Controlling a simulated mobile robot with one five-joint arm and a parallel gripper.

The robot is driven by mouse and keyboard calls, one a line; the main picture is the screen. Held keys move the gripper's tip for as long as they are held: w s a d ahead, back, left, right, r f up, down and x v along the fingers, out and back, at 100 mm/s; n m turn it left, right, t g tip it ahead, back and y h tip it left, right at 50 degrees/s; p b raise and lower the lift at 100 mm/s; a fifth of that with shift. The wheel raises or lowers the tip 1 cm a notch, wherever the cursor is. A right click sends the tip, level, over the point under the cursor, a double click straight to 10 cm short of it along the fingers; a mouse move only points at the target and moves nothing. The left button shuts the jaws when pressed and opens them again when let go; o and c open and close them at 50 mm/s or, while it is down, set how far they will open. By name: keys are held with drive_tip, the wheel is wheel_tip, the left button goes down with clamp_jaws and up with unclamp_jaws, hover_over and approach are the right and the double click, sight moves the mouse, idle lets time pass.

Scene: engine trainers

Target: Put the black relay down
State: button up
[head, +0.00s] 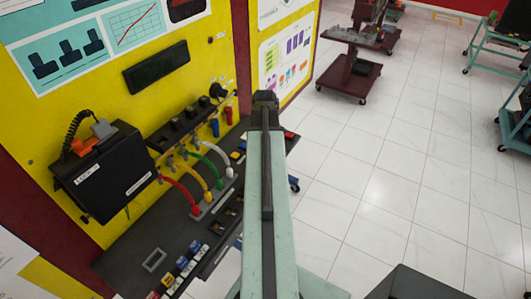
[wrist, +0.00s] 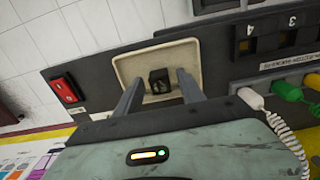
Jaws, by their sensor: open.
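The black relay (wrist: 159,86) is a small dark block. In the wrist view it sits in a shallow cream tray (wrist: 130,69) on the dark bench panel. My gripper (wrist: 160,77) is open. Its two fingers stand apart on either side of the relay, with a visible gap on each side. In the head view my pale green arm reaches over the bench, and I cannot make out the relay or the tray there.
A red rocker switch (wrist: 63,88) is left of the tray. Numbered dark slots (wrist: 265,40) and white and green plugs with cables lie to its right. In the head view, a yellow panel (head: 215,60) rises behind the bench; white tiled floor (head: 400,190) is open at right.

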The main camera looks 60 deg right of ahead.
wheel_tip(320, 180, up, 12)
drive_tip(key=p, duration=1.1)
drive_tip(key=shift+p, duration=0.35)
